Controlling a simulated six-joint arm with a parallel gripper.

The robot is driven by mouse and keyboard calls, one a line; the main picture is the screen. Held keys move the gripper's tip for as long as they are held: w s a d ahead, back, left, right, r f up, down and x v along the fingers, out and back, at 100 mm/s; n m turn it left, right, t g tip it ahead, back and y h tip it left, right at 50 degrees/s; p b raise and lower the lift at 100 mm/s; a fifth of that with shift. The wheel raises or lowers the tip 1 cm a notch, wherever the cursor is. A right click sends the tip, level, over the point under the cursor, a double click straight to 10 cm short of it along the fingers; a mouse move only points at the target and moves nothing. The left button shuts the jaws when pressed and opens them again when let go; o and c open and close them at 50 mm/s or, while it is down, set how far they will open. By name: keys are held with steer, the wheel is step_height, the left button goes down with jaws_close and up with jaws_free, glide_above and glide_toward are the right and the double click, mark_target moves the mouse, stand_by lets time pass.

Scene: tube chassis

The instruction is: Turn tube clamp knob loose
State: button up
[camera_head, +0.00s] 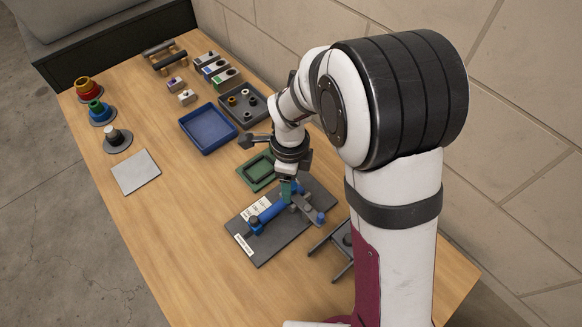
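A dark base plate (262,252) lies on the table in front of my arm. A blue tube (272,211) lies along it, held by blue clamp parts (255,225) near its left end. A grey bar (306,208) crosses near the right end, with a small blue round part (320,217) at its tip. I cannot tell which part is the clamp knob. My gripper (287,187) points down over the tube's right end, where a teal part shows beneath it. The fingertips are too small and covered to show open or shut, or whether they touch anything.
A green tray (251,181) lies just behind the plate, close to my gripper. A blue tray (209,148) and a dark tray with rings (229,96) stand farther back. A dark stand (341,262) is at the right.

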jaws_close()
stand_by(0.3)
